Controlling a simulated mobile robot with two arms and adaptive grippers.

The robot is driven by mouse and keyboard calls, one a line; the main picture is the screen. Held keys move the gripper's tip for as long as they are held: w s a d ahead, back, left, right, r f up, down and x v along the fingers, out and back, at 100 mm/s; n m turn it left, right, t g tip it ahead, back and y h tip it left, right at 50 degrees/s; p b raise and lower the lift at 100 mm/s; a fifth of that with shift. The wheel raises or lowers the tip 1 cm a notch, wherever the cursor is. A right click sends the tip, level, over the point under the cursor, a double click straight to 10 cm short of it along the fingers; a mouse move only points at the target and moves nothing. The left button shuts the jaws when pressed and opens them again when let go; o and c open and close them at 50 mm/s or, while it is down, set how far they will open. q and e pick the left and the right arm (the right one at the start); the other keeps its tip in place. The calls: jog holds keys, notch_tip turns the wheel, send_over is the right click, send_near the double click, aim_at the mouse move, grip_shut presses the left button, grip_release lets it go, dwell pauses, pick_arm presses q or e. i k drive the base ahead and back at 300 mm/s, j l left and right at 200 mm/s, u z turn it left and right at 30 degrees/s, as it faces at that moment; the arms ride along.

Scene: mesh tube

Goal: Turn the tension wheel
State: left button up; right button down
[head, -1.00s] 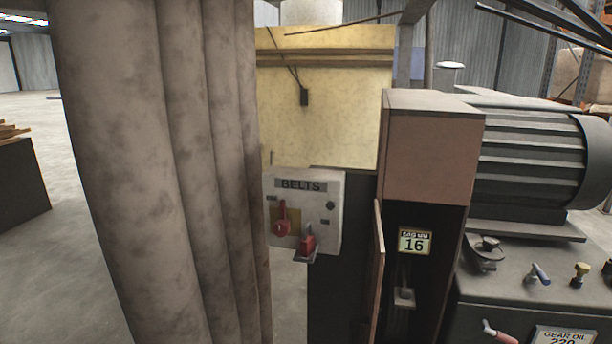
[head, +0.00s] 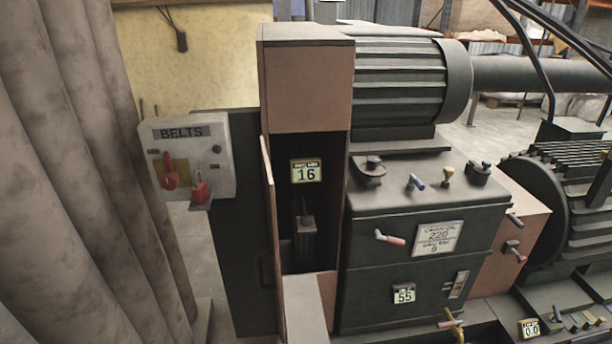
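I cannot pick out the tension wheel for certain in the head view. A white BELTS panel (head: 187,158) with two red handles is at the left. A tall open recess in a brown-fronted housing holds a display reading 16 (head: 306,171); a grey upright part (head: 305,235) stands below it. The dark machine cabinet (head: 420,255) carries a GEAR OIL plate (head: 437,238), a red-tipped lever (head: 389,238) and a display reading 55 (head: 404,294). Neither of my grippers is in view.
A large ribbed motor (head: 400,85) sits on top of the cabinet. A round dark ribbed drum (head: 545,215) is at the right, with a display reading 0.0 (head: 530,328) below it. Thick mottled columns (head: 75,170) block the left side.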

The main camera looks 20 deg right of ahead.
aim_at(374, 167)
jog(key=l+u, duration=0.25)
jog(key=l, duration=0.5)
jog(key=l+u, duration=0.25)
jog(key=l, duration=0.55)
